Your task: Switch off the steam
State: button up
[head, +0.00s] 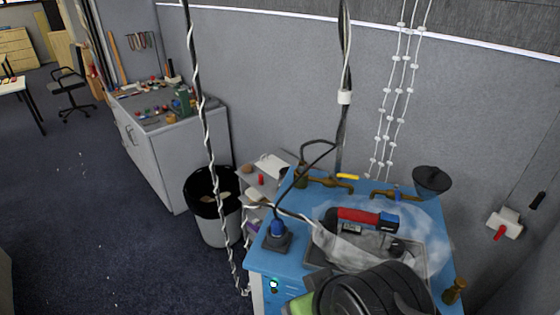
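Pale steam (428,232) hangs over a grey tray (318,252) on the blue cabinet (262,262). A red, black and blue tool (362,217) lies across the tray within the haze. Behind it stand a brass tap with a yellow lever (348,177) and a brass tap with a blue lever (397,196). A white wall box with a red lever (500,233) is at the right. A blue plug (278,229) sits in a dark socket on the cabinet's left side. I cannot tell which part feeds the steam. My gripper is not visible.
A dark ribbed round form (372,290) covers the cabinet's near side. A black-lined bin (212,205) and a grey cabinet (180,150) stand to the left. Cables hang in front of the wall. Open carpet (90,215) lies at the left.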

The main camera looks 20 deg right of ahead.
aim_at(388, 217)
jog(key=z, duration=1.35)
